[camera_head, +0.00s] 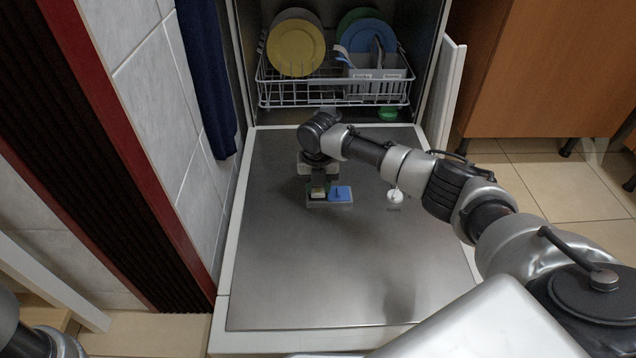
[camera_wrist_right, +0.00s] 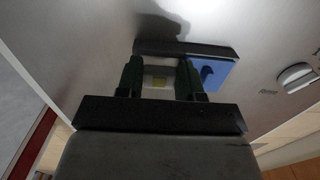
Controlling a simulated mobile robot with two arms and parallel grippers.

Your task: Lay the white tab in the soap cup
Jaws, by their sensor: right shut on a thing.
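The white tab (camera_wrist_right: 159,80), with a yellow middle, is between the two dark fingers of my right gripper (camera_wrist_right: 160,88), which is shut on it. In the head view the right gripper (camera_head: 319,182) points down over the left part of the soap cup (camera_head: 330,204). The tab (camera_head: 318,193) shows just below the fingers, at the cup's opening. I cannot tell whether it touches the cup's floor. The blue lid (camera_head: 342,194) lies to the right, beside the opening; it also shows in the wrist view (camera_wrist_right: 208,75). My left gripper is out of view.
The cup is on the lowered dishwasher door (camera_head: 290,270), which is otherwise mostly bare. The wire rack (camera_head: 300,98) holds several plates behind. A tiled wall (camera_head: 190,200) stands close on the left.

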